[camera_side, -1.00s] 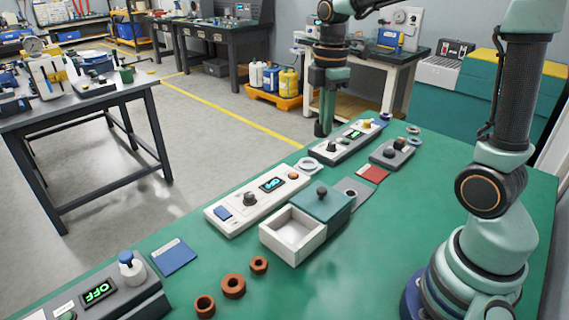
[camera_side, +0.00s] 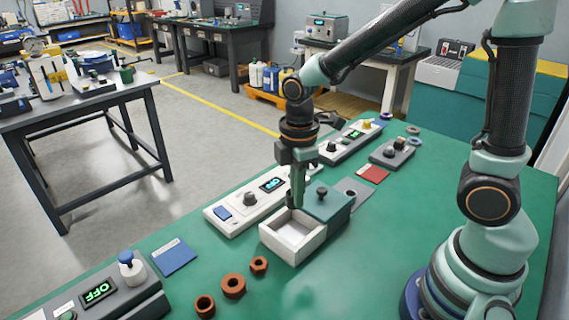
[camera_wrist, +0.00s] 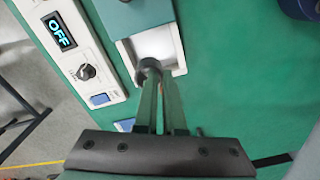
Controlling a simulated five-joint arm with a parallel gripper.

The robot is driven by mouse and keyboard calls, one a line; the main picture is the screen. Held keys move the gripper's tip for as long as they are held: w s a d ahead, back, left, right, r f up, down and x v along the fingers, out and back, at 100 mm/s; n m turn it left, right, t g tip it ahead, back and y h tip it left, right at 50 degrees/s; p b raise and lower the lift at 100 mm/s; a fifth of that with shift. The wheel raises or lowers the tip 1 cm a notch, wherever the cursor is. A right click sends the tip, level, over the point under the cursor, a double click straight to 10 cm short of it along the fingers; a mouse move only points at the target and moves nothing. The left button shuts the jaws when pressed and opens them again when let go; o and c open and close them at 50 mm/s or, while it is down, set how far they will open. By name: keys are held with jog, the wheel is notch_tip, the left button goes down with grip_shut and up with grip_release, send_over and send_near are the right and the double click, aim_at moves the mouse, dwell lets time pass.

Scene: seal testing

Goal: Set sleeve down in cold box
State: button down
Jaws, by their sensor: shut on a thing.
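The cold box (camera_side: 267,242) is a white open-topped tray with a green lid part (camera_side: 330,203) and dark knob at its back right. My gripper (camera_side: 295,198) points down over the box's back left part. It is shut on a small dark grey ring-like piece, the sleeve (camera_wrist: 149,68), at its fingertips. In the wrist view the sleeve overlaps the white opening of the cold box (camera_wrist: 178,62), near its wall. I cannot tell the height between the sleeve and the box floor. The box interior that shows is empty.
A white control panel (camera_side: 228,224) with a lit display stands close behind the box. Several brown rings (camera_side: 233,286) lie front left, near a blue card (camera_side: 174,256).

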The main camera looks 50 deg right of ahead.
notch_tip(320, 180, down, 10)
jog(key=shift+r, duration=0.2)
jog(key=shift+f, duration=0.1)
dwell(0.3)
jog(key=c, duration=1)
grip_release()
